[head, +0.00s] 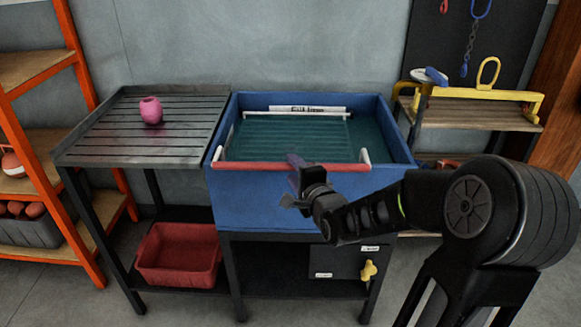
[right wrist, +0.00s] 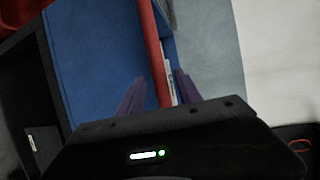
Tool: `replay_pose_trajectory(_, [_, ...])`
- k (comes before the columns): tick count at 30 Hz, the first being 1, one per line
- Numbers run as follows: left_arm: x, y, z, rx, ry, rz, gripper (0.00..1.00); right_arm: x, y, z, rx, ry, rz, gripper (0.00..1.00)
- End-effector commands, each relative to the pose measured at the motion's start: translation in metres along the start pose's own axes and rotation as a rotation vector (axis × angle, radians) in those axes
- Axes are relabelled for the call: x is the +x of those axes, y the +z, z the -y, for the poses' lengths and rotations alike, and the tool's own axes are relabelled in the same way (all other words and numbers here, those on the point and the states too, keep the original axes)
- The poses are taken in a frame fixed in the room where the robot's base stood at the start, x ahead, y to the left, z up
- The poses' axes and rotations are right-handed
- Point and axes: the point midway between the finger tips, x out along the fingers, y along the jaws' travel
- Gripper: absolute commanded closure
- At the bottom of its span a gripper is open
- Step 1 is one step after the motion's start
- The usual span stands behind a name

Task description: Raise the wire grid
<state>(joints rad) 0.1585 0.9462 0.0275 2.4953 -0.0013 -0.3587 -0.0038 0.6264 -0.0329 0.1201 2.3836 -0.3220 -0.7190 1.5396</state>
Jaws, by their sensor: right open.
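A blue tub (head: 265,203) on a dark stand holds dark teal water. The wire grid (head: 292,137) shows faintly as a pale-edged panel in the tub. A red bar (head: 240,166) with white ends runs along the tub's front rim; it also shows in the right wrist view (right wrist: 151,45). My right gripper (head: 297,166) is at the middle of this bar, hiding part of it. In the right wrist view its purple fingers (right wrist: 158,92) are apart, with the bar between them; I cannot tell whether they touch it. My left gripper is not in view.
A slatted dark rack (head: 120,137) left of the tub bears a pink vase-like object (head: 151,111). A red bin (head: 180,256) sits below it. A yellow knob (head: 368,271) is on the stand's lower panel. A wooden bench (head: 480,115) stands to the right.

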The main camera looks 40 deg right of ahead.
Motion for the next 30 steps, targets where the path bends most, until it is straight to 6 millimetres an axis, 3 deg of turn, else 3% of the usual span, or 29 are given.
replay_pose_trajectory(6, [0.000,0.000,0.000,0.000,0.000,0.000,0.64,0.023,0.000,-0.001,0.000,0.002,0.000,0.59])
replay_pose_trajectory(15, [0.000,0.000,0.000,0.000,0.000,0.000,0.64,0.026,0.000,0.000,-0.001,0.000,0.000,0.59])
replay_pose_trajectory(30, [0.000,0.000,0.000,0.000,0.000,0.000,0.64,0.025,0.000,0.000,-0.001,0.000,0.000,0.99])
